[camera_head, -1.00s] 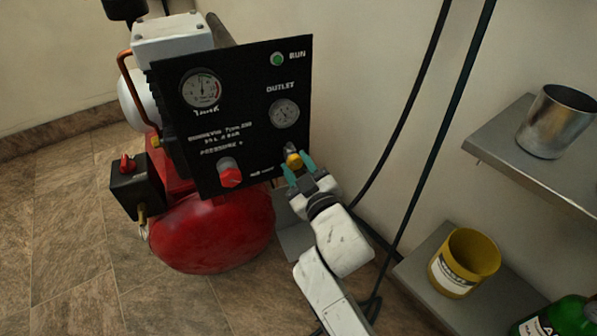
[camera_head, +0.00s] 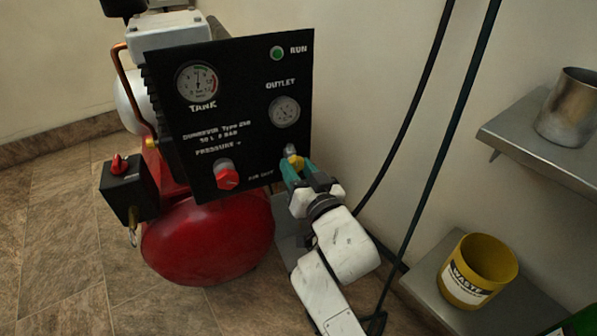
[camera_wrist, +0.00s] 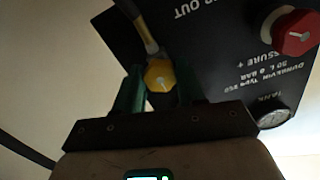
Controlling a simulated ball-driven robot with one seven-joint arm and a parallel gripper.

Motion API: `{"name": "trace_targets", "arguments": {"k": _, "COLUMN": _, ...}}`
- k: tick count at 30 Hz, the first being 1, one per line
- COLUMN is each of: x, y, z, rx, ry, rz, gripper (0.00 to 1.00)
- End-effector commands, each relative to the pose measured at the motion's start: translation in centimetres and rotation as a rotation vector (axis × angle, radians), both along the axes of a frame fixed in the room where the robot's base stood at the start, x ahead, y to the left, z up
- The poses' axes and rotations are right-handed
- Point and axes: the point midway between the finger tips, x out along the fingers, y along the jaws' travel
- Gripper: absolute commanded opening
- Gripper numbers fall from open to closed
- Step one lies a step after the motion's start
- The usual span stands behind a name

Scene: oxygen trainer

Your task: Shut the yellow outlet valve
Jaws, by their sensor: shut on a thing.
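The yellow outlet valve (camera_head: 295,162) is a small knob at the lower right of the black panel (camera_head: 240,150), below the outlet gauge (camera_head: 284,112). My gripper (camera_head: 298,168) reaches it from below right with its green fingers. In the wrist view the yellow knob (camera_wrist: 160,75) sits between the two fingers (camera_wrist: 158,92), with a pale marking on its face and a metal fitting behind it. The gripper is shut on the knob. The fingers partly cover the knob in the head view.
A red pressure knob (camera_head: 227,178) is left of the valve. The red tank (camera_head: 205,240) is below the panel. Dark hoses (camera_head: 412,130) hang at right. Shelves on the right hold a metal cup (camera_head: 568,110) and a yellow waste pot (camera_head: 478,270).

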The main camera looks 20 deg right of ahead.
Motion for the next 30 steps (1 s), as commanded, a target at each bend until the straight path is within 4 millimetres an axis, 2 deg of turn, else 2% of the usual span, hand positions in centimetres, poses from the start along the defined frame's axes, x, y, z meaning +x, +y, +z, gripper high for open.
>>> {"name": "trace_targets", "arguments": {"k": 1, "x": -0.04, "y": -0.07, "z": -0.58, "rx": 0.009, "ry": 0.012, "rz": -0.002, "gripper": 0.09}}
{"name": "trace_targets", "arguments": {"k": 17, "x": -0.05, "y": -0.04, "z": -0.56, "rx": 0.030, "ry": 0.013, "rz": -0.002, "gripper": 0.09}}
{"name": "trace_targets", "arguments": {"k": 18, "x": -0.04, "y": -0.04, "z": -0.56, "rx": 0.030, "ry": 0.013, "rz": -0.002, "gripper": 0.43}}
{"name": "trace_targets", "arguments": {"k": 25, "x": -0.02, "y": -0.02, "z": -0.27, "rx": 0.028, "ry": 0.006, "rz": 0.000, "gripper": 0.65}}
{"name": "trace_targets", "arguments": {"k": 30, "x": -0.02, "y": 0.00, "z": -0.16, "rx": 0.028, "ry": 0.003, "rz": 0.000, "gripper": 0.65}}
